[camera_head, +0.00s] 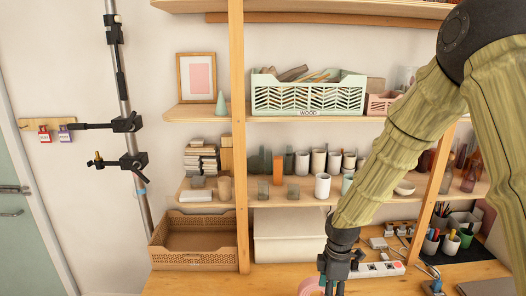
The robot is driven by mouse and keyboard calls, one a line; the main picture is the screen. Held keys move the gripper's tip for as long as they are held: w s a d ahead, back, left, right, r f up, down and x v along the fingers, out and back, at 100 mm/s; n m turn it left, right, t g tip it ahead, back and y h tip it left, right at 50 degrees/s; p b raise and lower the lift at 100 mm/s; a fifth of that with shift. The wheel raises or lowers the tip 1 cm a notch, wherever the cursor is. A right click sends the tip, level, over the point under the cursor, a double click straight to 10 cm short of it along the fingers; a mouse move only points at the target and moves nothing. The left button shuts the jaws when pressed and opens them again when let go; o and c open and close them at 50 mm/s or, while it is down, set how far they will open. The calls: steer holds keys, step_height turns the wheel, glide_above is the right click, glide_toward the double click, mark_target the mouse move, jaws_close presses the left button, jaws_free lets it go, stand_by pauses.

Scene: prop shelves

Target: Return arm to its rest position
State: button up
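My arm (408,125) comes in from the upper right and hangs down in front of the shelves. Its gripper (336,284) points down over the wooden worktop near the bottom edge of the picture. The fingertips are small and partly cut off by the frame, so I cannot tell whether they are open or shut. A pink curved object (309,287) shows just left of the gripper. I cannot tell whether the two touch.
A wooden post (239,140) stands left of the arm. A white power strip (377,269) lies right of the gripper. Shelves behind hold several cups and a green crate (308,97). A cardboard tray (196,258) sits at left, near a metal pole (124,100).

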steer(key=s+f+m+y, duration=0.1)
steer(key=s+f+m, duration=0.7)
steer(key=s+f, duration=0.7)
steer(key=s+d+f+m+h, duration=0.1)
steer(key=s+d+f+m, duration=0.1)
steer(key=s+f+m, duration=0.6)
steer(key=s+d+f+m, duration=0.2)
steer(key=s+f, duration=0.3)
steer(key=s, duration=0.7)
step_height(320, 180, down, 14)
steer(key=b, duration=1.5)
steer(key=shift+a, duration=0.15)
